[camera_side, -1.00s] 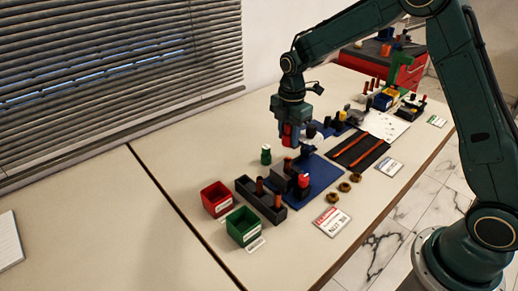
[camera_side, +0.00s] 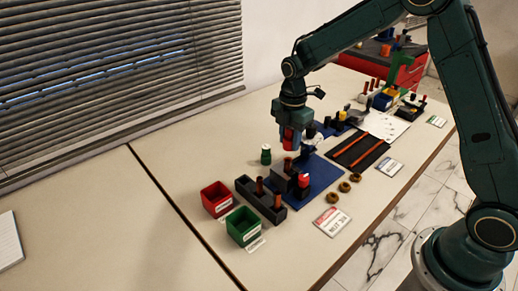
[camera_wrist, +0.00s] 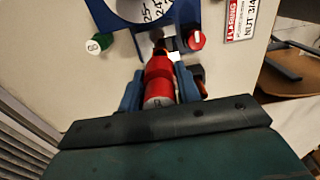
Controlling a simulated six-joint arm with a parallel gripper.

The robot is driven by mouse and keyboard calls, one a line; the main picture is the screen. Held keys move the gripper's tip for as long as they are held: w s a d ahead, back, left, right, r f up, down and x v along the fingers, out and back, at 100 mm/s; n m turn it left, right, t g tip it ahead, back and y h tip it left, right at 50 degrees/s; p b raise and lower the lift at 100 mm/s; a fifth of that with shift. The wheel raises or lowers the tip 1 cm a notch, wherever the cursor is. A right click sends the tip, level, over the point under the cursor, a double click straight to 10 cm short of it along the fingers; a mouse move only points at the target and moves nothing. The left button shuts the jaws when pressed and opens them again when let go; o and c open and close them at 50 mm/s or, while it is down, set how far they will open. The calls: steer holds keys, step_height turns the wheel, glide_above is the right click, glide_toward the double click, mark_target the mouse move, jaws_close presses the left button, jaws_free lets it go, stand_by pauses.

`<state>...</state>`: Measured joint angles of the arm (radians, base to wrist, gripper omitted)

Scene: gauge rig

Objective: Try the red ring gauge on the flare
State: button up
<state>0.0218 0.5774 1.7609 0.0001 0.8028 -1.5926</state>
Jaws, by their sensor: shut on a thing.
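My gripper (camera_side: 290,147) is shut on a red cylindrical piece with a grey end, taken to be the red ring gauge (camera_side: 288,136). It hangs above the blue base plate (camera_side: 322,176). In the wrist view, the red piece (camera_wrist: 159,73) lies between the two blue fingers, and its ring cannot be made out. Just beyond its far end is a small dark brown post (camera_wrist: 157,37), also seen in the side view (camera_side: 287,166). I cannot tell whether they touch, or which part is the flare.
A green-and-white piece (camera_side: 266,155) stands left of the plate. A red-topped piece (camera_side: 303,180) stands on a dark block. A grey rack (camera_side: 272,207), red bin (camera_side: 216,199) and green bin (camera_side: 243,225) are in front. Several brass rings (camera_side: 344,187) lie at right.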

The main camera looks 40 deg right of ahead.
mark_target(288, 160)
steer(key=shift+f, duration=0.3)
steer(key=shift+f, duration=0.35)
steer(key=shift+f, duration=0.35)
steer(key=shift+f, duration=0.7)
steer(key=shift+f, duration=0.6)
steer(key=shift+r, duration=0.2)
stand_by(1.4)
steer(key=shift+r, duration=2.85)
